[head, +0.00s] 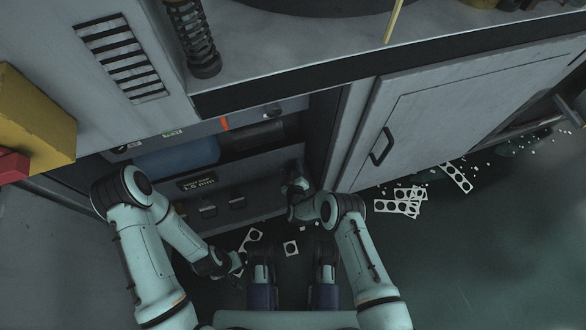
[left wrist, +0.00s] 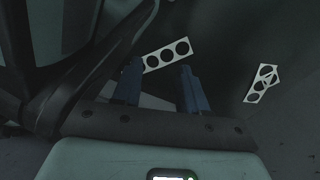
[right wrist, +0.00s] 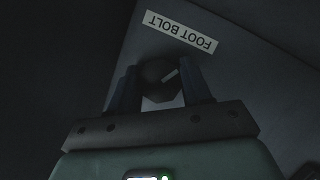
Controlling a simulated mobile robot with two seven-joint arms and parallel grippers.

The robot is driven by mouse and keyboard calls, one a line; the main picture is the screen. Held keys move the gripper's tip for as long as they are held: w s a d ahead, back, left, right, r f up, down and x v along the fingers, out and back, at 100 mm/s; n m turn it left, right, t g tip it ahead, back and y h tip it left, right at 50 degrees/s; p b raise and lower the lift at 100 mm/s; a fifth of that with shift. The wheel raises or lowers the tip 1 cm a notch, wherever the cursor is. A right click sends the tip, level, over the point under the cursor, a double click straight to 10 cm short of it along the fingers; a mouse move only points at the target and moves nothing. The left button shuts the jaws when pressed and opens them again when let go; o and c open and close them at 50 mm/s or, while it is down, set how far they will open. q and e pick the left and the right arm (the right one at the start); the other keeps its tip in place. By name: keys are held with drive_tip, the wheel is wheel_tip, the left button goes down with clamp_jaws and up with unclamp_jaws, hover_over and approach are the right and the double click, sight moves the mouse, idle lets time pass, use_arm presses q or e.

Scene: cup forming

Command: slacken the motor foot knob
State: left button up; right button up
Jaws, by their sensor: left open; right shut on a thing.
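The motor foot knob (right wrist: 160,82) is a dark, rounded knob with a light pointer mark, just beside a white label reading FOOT BOLT (right wrist: 181,31) in the right wrist view. My right gripper (right wrist: 160,90) has its two fingers on either side of the knob and is shut on it. In the head view my right gripper (head: 296,188) is at the right end of the open bay's low front panel, and the knob is hidden there. My left gripper (head: 236,263) is open and empty, low in front of the bay; its fingers also show in the left wrist view (left wrist: 158,80).
The bay holds a blue cylinder (head: 177,157) behind a panel with a 1.5 mm label (head: 197,183). A cabinet door (head: 440,110) with a black handle stands to the right. Punched metal strips (head: 400,203) litter the floor. A yellow box (head: 38,120) juts out at left.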

drive_tip(key=n+t+h+b, duration=0.1)
drive_tip(key=n, duration=0.1)
drive_tip(key=shift+a+n, duration=0.1)
drive_tip(key=shift+n, duration=0.3)
drive_tip(key=shift+n+t+h, duration=0.4)
drive_tip(key=shift+n, duration=0.3)
drive_tip(key=n+t, duration=0.1)
drive_tip(key=n, duration=0.2)
drive_tip(key=shift+h+b, duration=0.3)
use_arm(q)
drive_tip(key=shift+s+a+f+g, duration=0.1)
drive_tip(key=shift+s+f+g, duration=0.25)
drive_tip(key=shift+s, duration=0.55)
drive_tip(key=shift+s+a+f+g, duration=0.1)
drive_tip(key=shift+s+f+g, duration=0.25)
drive_tip(key=shift+s, duration=0.5)
use_arm(e)
drive_tip(key=shift+w+n+t, duration=0.1)
drive_tip(key=shift+n+t, duration=0.9)
drive_tip(key=shift+n, duration=1.1)
use_arm(q)
drive_tip(key=shift+f, duration=0.1)
use_arm(e)
drive_tip(key=o, duration=1.1)
drive_tip(key=shift+c, duration=0.2)
use_arm(q)
drive_tip(key=shift+s, duration=0.1)
use_arm(e)
drive_tip(key=shift+f, duration=0.1)
